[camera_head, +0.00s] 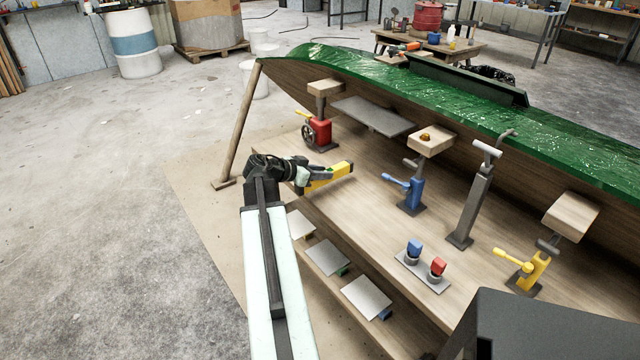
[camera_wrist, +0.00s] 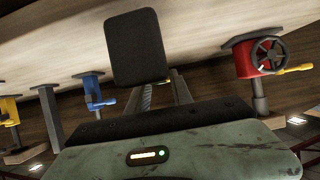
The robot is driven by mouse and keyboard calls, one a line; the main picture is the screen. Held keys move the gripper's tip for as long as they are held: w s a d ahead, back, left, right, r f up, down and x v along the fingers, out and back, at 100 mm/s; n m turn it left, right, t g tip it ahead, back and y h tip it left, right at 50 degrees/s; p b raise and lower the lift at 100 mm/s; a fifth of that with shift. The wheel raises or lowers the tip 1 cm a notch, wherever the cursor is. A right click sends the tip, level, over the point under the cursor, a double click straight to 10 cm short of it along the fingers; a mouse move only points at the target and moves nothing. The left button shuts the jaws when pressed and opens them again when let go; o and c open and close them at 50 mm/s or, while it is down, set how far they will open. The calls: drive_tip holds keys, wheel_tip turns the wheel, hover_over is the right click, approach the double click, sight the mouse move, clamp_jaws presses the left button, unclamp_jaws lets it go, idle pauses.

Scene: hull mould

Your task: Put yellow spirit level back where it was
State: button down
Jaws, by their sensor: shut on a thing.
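The yellow spirit level (camera_head: 334,177) is in my gripper (camera_head: 316,174) in the head view. It is held above the wooden deck, left of the blue jack. My gripper is shut on it, and the jaws hide part of its near end. In the wrist view a dark rounded block (camera_wrist: 136,46) stands in front of the gripper; I cannot tell whether it is an end of the level. No yellow of the level shows clearly there.
A red jack (camera_head: 318,131), a blue jack (camera_head: 411,194) and a yellow jack (camera_head: 532,272) stand under the green hull (camera_head: 440,99). A grey post (camera_head: 472,206) stands between blue and yellow. A small tray (camera_head: 424,273) holds blue and red pieces.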

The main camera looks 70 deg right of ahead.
sight(321, 182)
wheel_tip(321, 182, down, 4)
drive_tip(key=b, duration=0.3)
drive_tip(key=shift+r, duration=0.3)
drive_tip(key=shift+f, duration=0.2)
drive_tip(key=c, duration=1.1)
unclamp_jaws()
drive_tip(key=shift+r, duration=0.2)
